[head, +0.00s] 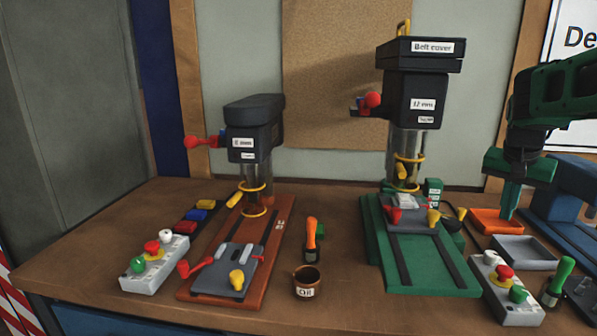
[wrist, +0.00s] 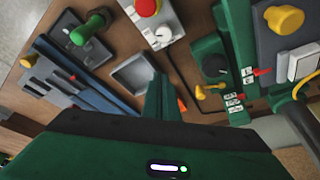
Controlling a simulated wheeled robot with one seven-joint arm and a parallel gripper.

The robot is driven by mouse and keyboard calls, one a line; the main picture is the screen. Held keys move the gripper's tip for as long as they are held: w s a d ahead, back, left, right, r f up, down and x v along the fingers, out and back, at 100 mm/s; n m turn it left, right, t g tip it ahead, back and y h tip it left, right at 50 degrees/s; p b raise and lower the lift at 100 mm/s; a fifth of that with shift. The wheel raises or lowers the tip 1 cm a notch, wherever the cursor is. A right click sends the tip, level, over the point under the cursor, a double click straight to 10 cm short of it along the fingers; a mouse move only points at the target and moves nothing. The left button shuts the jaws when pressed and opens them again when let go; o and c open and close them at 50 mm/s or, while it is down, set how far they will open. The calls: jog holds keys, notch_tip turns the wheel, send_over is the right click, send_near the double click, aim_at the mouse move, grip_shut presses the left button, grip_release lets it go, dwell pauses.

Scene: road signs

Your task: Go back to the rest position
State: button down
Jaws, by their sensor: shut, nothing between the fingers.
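My gripper (head: 509,205) is green and hangs at the right side of the head view, pointing down. Its fingers are shut together with nothing between them. The fingertips are by the orange tray (head: 497,221) at the back right of the bench; I cannot tell whether they touch it. In the wrist view the shut fingers (wrist: 161,90) show beside the grey tray (wrist: 132,73), and a sliver of orange shows behind them.
The green drill press (head: 420,245) stands left of my gripper, and a blue machine (head: 565,205) stands to its right. A control box (head: 506,290) and a green-handled brush (head: 557,282) are in front. The red-based drill press (head: 233,250) is farther left on the wooden bench (head: 345,275).

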jog(key=shift+n+g+y, duration=0.6)
jog(key=shift+n+y, duration=0.1)
jog(key=shift+n, duration=0.2)
jog(key=s+a+f, duration=0.1)
jog(key=s, duration=0.4)
jog(key=s+a+f, duration=0.2)
jog(key=s, duration=0.3)
jog(key=s+a+f, duration=0.1)
jog(key=s, duration=0.4)
jog(key=shift+a+f, duration=0.25)
jog(key=s+a+f+n+y, duration=0.1)
jog(key=s+a+f, duration=0.2)
jog(key=s, duration=0.4)
jog(key=s+a+f+n+g, duration=0.1)
jog(key=s+a+f, duration=0.2)
jog(key=s, duration=0.4)
jog(key=shift+s+a+f+y, duration=0.4)
jog(key=shift+a, duration=0.1)
